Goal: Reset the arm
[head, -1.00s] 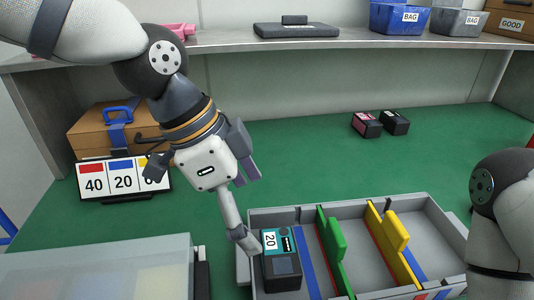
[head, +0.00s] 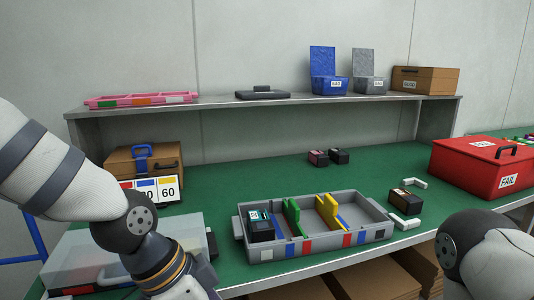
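My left arm comes in from the left and bends down at the lower left. Its gripper is below the bottom edge of the head view, so its fingers do not show. My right arm shows only as a white and dark link at the lower right, and its gripper is out of view. A grey divided tray (head: 262,254) stands on the green bench. A black and teal block (head: 261,226) sits in its left compartment. A green divider (head: 291,214) and a yellow divider (head: 327,211) stand in the tray.
A translucent-lidded box (head: 75,255) is at the front left, near my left arm. A number sign (head: 167,190) and brown case (head: 125,161) stand behind. A dark block (head: 405,201) lies right of the tray, before a red FAIL box (head: 482,166). Bins stand on the shelf (head: 220,105).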

